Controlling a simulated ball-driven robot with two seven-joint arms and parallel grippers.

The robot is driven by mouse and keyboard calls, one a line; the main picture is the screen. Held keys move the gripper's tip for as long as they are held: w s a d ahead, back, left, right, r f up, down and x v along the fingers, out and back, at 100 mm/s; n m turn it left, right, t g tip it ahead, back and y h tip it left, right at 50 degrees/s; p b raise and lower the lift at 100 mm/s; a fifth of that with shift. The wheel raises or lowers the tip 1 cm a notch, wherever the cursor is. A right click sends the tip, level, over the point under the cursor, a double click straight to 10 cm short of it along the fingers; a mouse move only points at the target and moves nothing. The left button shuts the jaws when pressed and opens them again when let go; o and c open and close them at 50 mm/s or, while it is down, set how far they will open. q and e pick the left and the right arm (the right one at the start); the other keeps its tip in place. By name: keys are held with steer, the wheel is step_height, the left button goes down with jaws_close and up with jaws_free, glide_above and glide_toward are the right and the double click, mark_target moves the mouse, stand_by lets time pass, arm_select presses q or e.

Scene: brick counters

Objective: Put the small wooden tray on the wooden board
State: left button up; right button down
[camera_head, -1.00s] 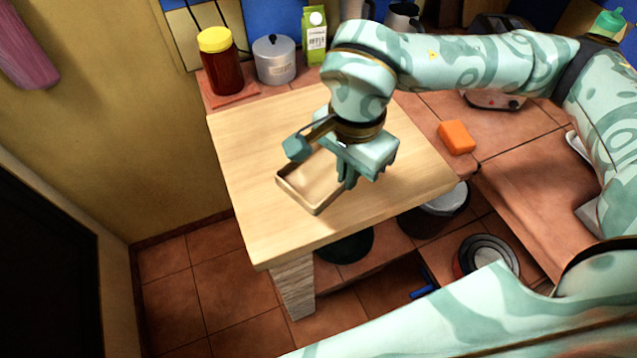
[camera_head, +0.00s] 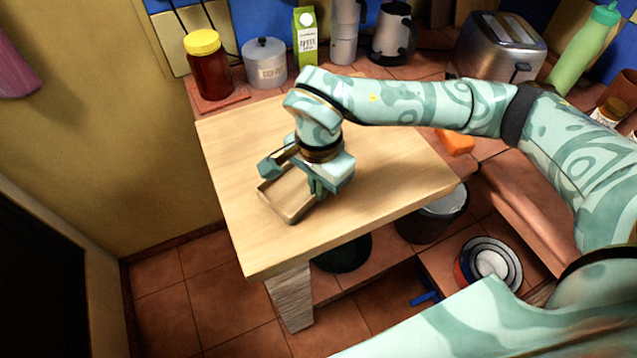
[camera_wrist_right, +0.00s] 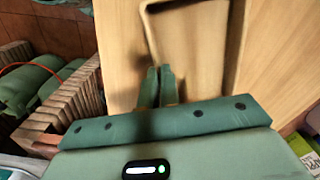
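The small wooden tray (camera_head: 287,194) is shallow, with a raised rim, and is over the left-front part of the light wooden board (camera_head: 390,185). It appears to be down on the board or very close above it; I cannot tell which. My right gripper (camera_head: 315,190) points down at the tray's right side and hides part of it. In the wrist view, the fingers of my right gripper (camera_wrist_right: 160,85) are close together on the near side wall of the tray (camera_wrist_right: 195,40). My left gripper is not in view.
A jar with a yellow lid (camera_head: 207,65), a pot (camera_head: 264,62) and a carton (camera_head: 305,36) stand behind the board. An orange block (camera_head: 456,141) lies at its right, partly behind my arm. A bin (camera_head: 435,215) stands below. The board's front and right are clear.

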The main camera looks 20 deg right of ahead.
steer(key=c, duration=1.6)
jaws_free()
steer(key=shift+f, duration=0.1)
step_height(320, 180, up, 12)
steer(key=p, duration=0.3)
steer(key=shift+r, duration=0.2)
